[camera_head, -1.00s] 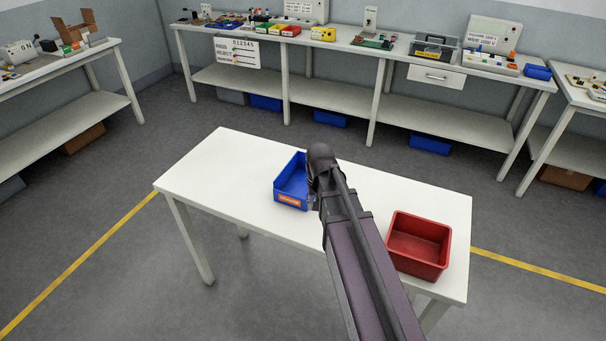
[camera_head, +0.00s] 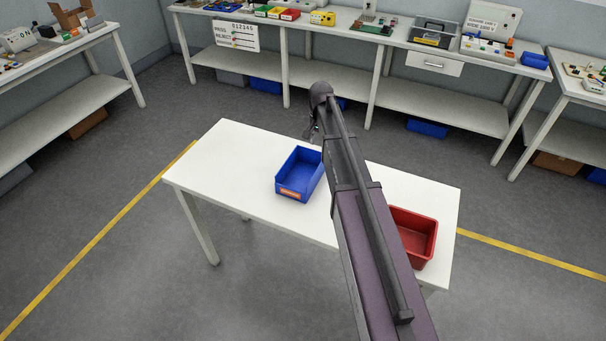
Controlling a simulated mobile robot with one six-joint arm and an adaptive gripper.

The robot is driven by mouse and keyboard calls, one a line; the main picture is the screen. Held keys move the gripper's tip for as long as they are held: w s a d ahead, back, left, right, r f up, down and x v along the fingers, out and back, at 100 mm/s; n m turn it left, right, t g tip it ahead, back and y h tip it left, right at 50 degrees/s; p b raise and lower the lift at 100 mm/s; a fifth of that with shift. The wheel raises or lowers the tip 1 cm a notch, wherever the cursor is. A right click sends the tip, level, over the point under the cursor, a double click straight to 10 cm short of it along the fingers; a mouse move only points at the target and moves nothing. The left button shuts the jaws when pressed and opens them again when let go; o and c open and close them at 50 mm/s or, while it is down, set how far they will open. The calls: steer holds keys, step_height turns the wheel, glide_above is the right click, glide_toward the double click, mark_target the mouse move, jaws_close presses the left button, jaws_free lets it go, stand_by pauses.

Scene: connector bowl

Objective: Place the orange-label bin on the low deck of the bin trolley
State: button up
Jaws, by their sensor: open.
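A blue bin (camera_head: 311,188) with an orange label (camera_head: 289,191) on its front sits upright on the white table (camera_head: 235,165), near the middle. My gripper (camera_head: 312,134) is small in the picture, just above and beyond the bin's far edge in the picture. It looks empty and apart from the bin, and its jaws are open. My arm passes along the right side of the bin. The bin trolley is not recognisable in this view.
A red bin (camera_head: 417,232) stands at the table's right end, partly hidden by my arm. The table's left part is clear. Long workbenches (camera_head: 350,45) with parts line the back wall. Grey floor with yellow lines (camera_head: 95,245) surrounds the table.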

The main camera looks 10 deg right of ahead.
mark_target(317, 170)
steer(key=shift+f, duration=0.2)
step_height(317, 170, down, 8)
steer(key=b, duration=0.8)
steer(key=shift+f+b, duration=0.15)
steer(key=shift+b, duration=0.2)
steer(key=shift+f, duration=0.1)
steer(key=shift+s+f+b, duration=0.1)
steer(key=shift+f+b, duration=2.4)
steer(key=shift+b, duration=0.1)
jaws_close()
